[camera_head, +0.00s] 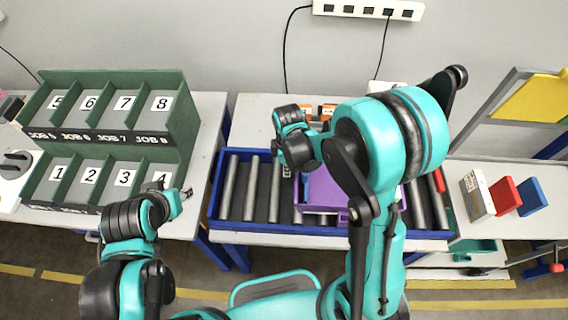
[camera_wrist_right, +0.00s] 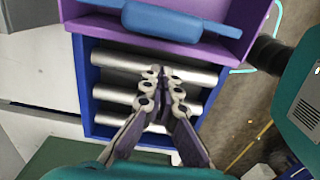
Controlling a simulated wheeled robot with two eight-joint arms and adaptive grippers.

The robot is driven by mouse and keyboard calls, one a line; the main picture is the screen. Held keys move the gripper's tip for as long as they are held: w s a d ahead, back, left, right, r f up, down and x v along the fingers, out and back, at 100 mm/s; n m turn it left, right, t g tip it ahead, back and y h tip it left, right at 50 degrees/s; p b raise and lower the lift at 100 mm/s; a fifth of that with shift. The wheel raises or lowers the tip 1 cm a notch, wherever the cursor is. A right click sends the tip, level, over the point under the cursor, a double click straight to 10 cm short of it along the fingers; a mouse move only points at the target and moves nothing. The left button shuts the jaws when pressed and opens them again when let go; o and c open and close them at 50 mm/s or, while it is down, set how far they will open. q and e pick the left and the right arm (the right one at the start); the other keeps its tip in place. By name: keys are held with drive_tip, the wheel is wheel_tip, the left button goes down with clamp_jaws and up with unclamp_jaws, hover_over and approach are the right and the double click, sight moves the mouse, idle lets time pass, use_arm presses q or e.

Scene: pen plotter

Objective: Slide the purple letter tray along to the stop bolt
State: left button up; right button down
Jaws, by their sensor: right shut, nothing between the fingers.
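The purple letter tray (camera_head: 325,190) sits on the roller conveyor, partly hidden behind my right arm. In the right wrist view the tray (camera_wrist_right: 238,48) is at the top, with a blue piece (camera_wrist_right: 175,22) at it. My right gripper (camera_wrist_right: 165,78) is shut and empty above bare rollers, beside the tray and apart from it as far as I can see. In the head view it is at the tray's left side (camera_head: 284,172). My left gripper (camera_head: 187,193) is near the job rack, its jaws unclear. I cannot make out the stop bolt for sure.
The conveyor has a blue frame (camera_head: 214,200) and metal rollers (camera_head: 231,188), bare to the left of the tray. A red piece (camera_head: 438,180) shows at its right end. A green numbered rack (camera_head: 180,120) stands left. Red (camera_head: 505,194) and blue (camera_head: 532,195) blocks stand right.

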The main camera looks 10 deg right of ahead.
sight(297, 176)
drive_tip(key=d, duration=0.1)
drive_tip(key=s+d, duration=0.1)
drive_tip(key=shift+d+r, duration=0.15)
drive_tip(key=shift+d, duration=0.25)
drive_tip(key=shift+d, duration=0.15)
drive_tip(key=s+d+b, duration=0.1)
drive_tip(key=s+d, duration=0.1)
drive_tip(key=d, duration=0.6)
drive_tip(key=s+d+b, duration=0.1)
drive_tip(key=s+d, duration=0.2)
drive_tip(key=d, duration=0.6)
drive_tip(key=shift+d, duration=0.25)
drive_tip(key=shift+a, duration=0.1)
